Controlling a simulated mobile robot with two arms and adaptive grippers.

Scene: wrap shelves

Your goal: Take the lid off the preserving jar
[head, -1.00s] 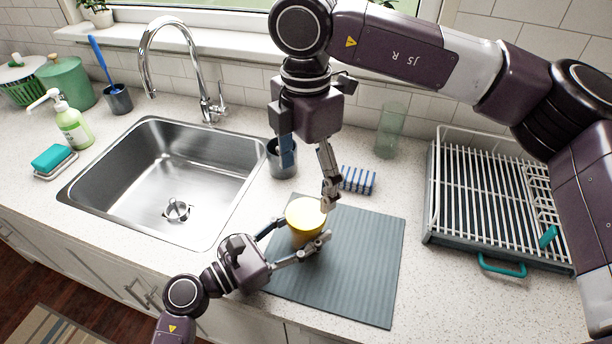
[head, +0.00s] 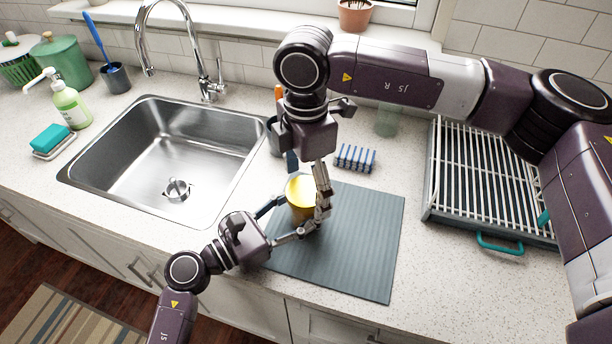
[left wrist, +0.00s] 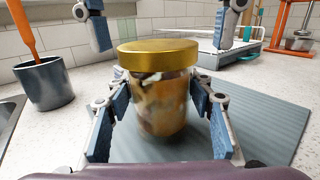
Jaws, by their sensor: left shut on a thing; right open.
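The preserving jar (head: 298,211) stands upright on the grey ribbed mat (head: 360,245). Its gold lid (head: 300,190) is on top, and the left wrist view shows the lid (left wrist: 158,54) seated on the glass jar with brownish contents (left wrist: 165,110). My left gripper (head: 293,217) is shut on the jar's glass body, one finger on each side, below the lid. My right gripper (head: 309,188) points down from above and is open. Its fingers are on either side of the lid, slightly above it in the left wrist view; I see no clear contact.
A sink (head: 165,165) lies to the left. A dark utensil cup (left wrist: 45,83) stands close behind the mat. A blue-striped object (head: 355,157) and a green glass (head: 387,121) are behind it. A dish rack (head: 480,240) is right. The mat's right part is clear.

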